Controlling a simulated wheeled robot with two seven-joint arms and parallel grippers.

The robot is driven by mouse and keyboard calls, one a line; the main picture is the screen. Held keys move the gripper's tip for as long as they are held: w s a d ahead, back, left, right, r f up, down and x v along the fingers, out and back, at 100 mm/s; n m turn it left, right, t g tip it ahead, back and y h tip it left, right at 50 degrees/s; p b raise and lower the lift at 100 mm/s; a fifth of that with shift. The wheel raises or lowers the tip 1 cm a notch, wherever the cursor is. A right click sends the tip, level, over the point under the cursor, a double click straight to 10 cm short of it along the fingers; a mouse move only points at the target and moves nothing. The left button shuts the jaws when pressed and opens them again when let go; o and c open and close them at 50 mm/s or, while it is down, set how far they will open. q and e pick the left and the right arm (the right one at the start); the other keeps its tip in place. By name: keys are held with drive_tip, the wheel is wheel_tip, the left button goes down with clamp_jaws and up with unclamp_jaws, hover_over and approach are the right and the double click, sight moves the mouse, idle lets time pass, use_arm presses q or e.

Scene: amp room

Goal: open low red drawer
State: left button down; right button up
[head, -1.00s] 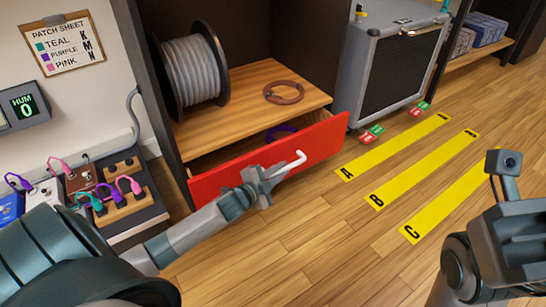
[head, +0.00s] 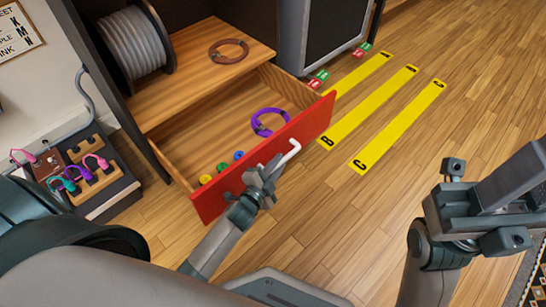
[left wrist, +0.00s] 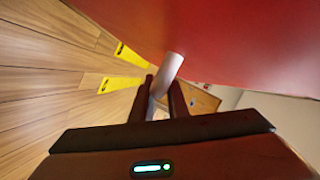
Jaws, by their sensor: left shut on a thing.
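The low red drawer (head: 312,122) is pulled well out from the dark cabinet, its wooden inside showing in the head view. Its front fills the top of the left wrist view (left wrist: 235,45). The white bar handle (head: 291,149) sticks out from the front; it also shows in the left wrist view (left wrist: 170,67). My left gripper (head: 261,182) is shut on the handle, its two dark fingers (left wrist: 160,100) on either side of it. My right gripper (head: 480,212) is at the right, away from the drawer; its finger opening is unclear.
Inside the drawer lie a purple cable coil (head: 269,122) and small yellow (head: 205,179), green (head: 222,168) and blue (head: 239,155) rings. A brown coil (head: 228,50) lies on the shelf above. Yellow floor strips (head: 398,125) lie right of the drawer, on open floor. A pedal board (head: 95,185) stands left.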

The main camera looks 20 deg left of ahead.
use_arm(q)
drive_tip(key=shift+s+d, duration=0.1)
drive_tip(key=shift+d, duration=0.05)
drive_tip(key=c, duration=1.7)
unclamp_jaws()
drive_tip(key=shift+s, duration=0.15)
